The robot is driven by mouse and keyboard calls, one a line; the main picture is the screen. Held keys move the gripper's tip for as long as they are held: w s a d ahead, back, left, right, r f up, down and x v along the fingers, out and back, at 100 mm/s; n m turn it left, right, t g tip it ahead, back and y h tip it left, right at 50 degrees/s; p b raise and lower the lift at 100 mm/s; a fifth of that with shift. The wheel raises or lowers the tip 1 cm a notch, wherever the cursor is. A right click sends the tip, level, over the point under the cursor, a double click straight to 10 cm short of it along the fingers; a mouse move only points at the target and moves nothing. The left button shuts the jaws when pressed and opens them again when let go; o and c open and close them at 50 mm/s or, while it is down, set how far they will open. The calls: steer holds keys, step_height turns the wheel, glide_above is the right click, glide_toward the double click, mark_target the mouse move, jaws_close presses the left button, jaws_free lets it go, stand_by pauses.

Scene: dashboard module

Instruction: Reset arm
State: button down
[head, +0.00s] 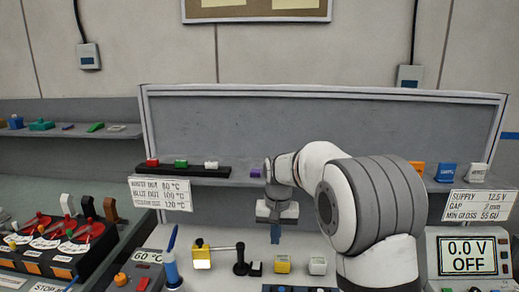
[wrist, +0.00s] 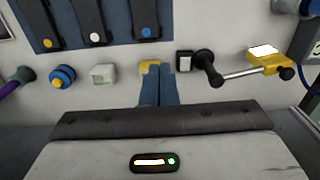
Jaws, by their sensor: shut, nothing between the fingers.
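My white and grey arm reaches in from the right in the head view. My gripper (head: 275,236) points down over the bench, in front of the shelf. In the wrist view its two blue fingers (wrist: 157,72) are together with nothing between them. The fingertips overlap a yellow block (wrist: 149,66) in that view; I cannot tell their height above it. The yellow block (head: 282,264) also shows in the head view, a little below the fingertips in the picture. A white block (head: 317,266) stands to its right.
A black stand (head: 240,266) with a rod to a lit yellow box (head: 201,256) stands left of the gripper. A blue bottle-like tool (head: 172,262) is farther left. The shelf (head: 232,182) behind holds small coloured blocks. A 0.0 V OFF display (head: 468,255) stands at right.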

steer(key=s+d+r+t, duration=0.1)
steer(key=s+d, duration=0.2)
steer(key=s, duration=0.7)
steer(key=s+d+r+t, duration=0.1)
steer(key=s+d, duration=0.3)
steer(key=s, duration=0.6)
steer(key=s+d+r+t, duration=0.1)
steer(key=s+d, duration=0.2)
steer(key=s, duration=0.7)
steer(key=shift+s+d+r+n, duration=0.15)
steer(key=shift+d+r+n, duration=0.15)
steer(key=shift+r+n, duration=0.1)
